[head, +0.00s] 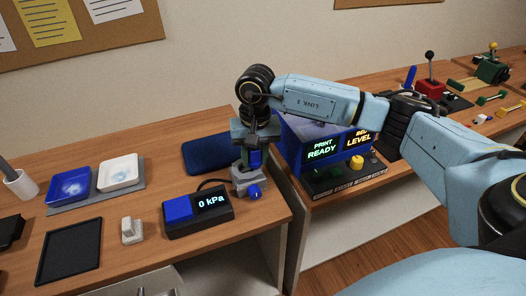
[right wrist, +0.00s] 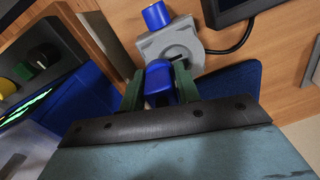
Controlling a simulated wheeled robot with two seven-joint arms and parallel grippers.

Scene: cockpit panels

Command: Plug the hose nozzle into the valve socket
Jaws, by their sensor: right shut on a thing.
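My right gripper (head: 255,158) reaches down over the desk and is shut on the blue hose nozzle (head: 254,160). In the right wrist view the nozzle (right wrist: 159,82) sits between the two green fingers of my gripper (right wrist: 158,88). The grey valve block (head: 247,182) stands directly below the gripper, with a blue knob (head: 254,192) on its near side. The wrist view shows the block (right wrist: 172,45) just beyond the nozzle, with a round socket face partly hidden. I cannot tell whether the nozzle tip touches the socket. My left gripper does not show.
A gauge box (head: 197,211) reading 0 kPa stands left of the valve, with a black cable behind it. A blue pad (head: 212,152) lies behind. A lit panel box (head: 325,150) stands close on the right. Two trays (head: 70,184) and a black slab (head: 70,252) lie left.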

